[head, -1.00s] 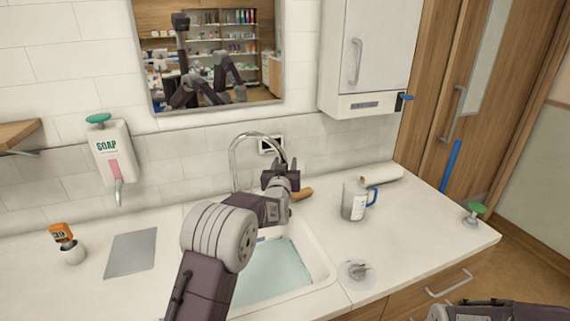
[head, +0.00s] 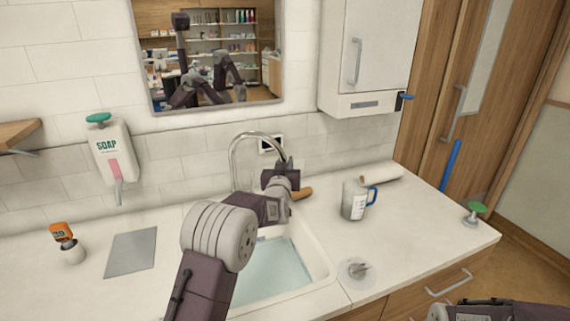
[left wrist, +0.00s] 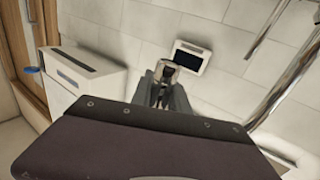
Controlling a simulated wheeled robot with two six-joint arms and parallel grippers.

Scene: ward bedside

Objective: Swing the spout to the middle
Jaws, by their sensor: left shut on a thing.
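The chrome spout (head: 258,134) rises behind the sink (head: 322,262) in the head view, arches to the right and comes down at my left gripper. My left gripper (head: 281,170) is shut on the spout's hanging end, which it partly hides. In the left wrist view, the gripper's fingers (left wrist: 167,88) are close together around a small end piece, and chrome tubing (left wrist: 285,92) shows at the right. The spout's foot and part of the basin are hidden by my left arm. My right gripper is out of view.
A measuring jug (head: 354,203) with a blue handle stands right of the sink, near a white roll (head: 381,175). An orange-brown piece (head: 303,193) shows beside my gripper. A soap dispenser (head: 112,150) hangs at the left.

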